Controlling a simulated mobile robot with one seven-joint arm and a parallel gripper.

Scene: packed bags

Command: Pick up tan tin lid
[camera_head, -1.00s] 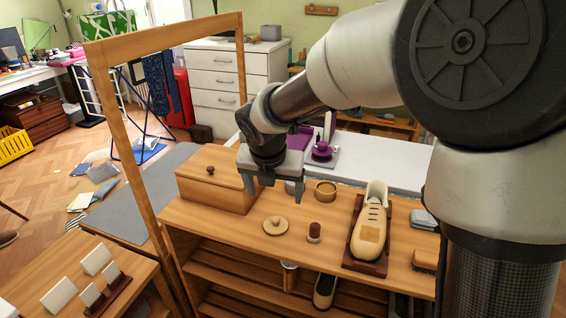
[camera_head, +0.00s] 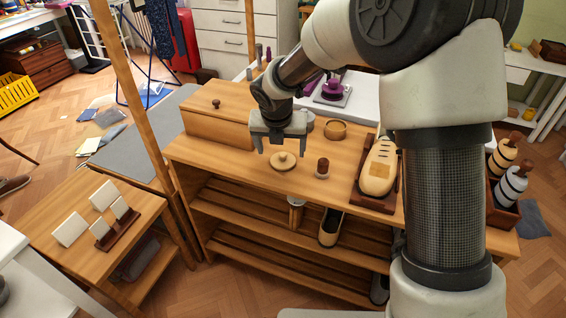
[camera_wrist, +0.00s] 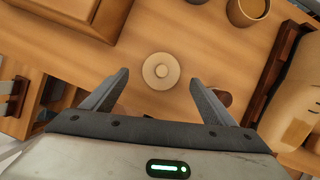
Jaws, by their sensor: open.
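My gripper (camera_head: 282,147) is open and empty, pointing down above the shelf top. It hangs over and slightly behind the lid in the head view. Both fingers of my gripper (camera_wrist: 160,82) show in the wrist view, spread wide and apart from the lid.
A wooden box (camera_head: 220,115) with a knobbed lid stands left of the lid. A small brown-topped bottle (camera_head: 322,168) stands close on its right. A round tan tin (camera_head: 335,130) sits behind. A tan shoe (camera_head: 379,168) on a dark tray lies farther right.

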